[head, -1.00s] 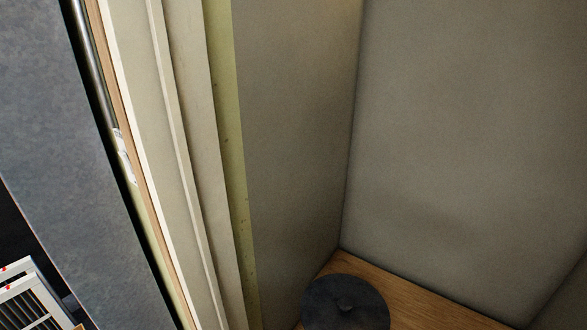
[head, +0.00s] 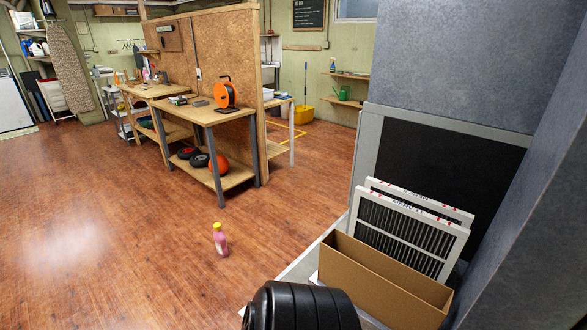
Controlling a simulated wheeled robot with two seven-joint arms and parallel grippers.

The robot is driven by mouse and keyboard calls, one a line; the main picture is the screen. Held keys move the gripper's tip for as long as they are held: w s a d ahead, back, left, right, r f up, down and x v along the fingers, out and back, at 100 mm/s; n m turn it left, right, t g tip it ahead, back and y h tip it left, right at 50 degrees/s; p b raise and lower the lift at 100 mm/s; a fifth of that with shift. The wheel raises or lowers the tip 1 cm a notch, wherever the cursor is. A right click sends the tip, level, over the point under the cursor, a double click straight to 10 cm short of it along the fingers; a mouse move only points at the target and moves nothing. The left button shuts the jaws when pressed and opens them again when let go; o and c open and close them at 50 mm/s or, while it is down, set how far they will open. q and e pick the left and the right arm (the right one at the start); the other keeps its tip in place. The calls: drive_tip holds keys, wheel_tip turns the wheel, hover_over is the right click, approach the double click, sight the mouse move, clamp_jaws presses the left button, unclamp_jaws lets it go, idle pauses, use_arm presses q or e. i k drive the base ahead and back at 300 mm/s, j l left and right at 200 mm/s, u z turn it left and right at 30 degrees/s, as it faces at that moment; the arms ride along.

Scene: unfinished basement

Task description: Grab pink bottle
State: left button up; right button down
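A pink bottle (head: 221,239) with a yellow cap stands upright on the wooden floor, a little left of the middle of the head view. Open floor surrounds it. Neither of my grippers shows in the head view, so I cannot see whether they are open or shut.
A cardboard box (head: 384,283) and white-framed filters (head: 410,232) stand at the right, by a grey wall. A workbench (head: 212,118) with an orange cable reel (head: 225,93) is beyond the bottle. A black ribbed object (head: 300,307) is at the bottom. The floor at left is clear.

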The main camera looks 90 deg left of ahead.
sight(219, 237)
drive_tip(key=u, duration=3.35)
drive_tip(key=i+u, duration=0.15)
drive_tip(key=i+j+u, duration=0.15)
drive_tip(key=i, duration=0.65)
drive_tip(key=i+u, duration=0.1)
drive_tip(key=i, duration=0.65)
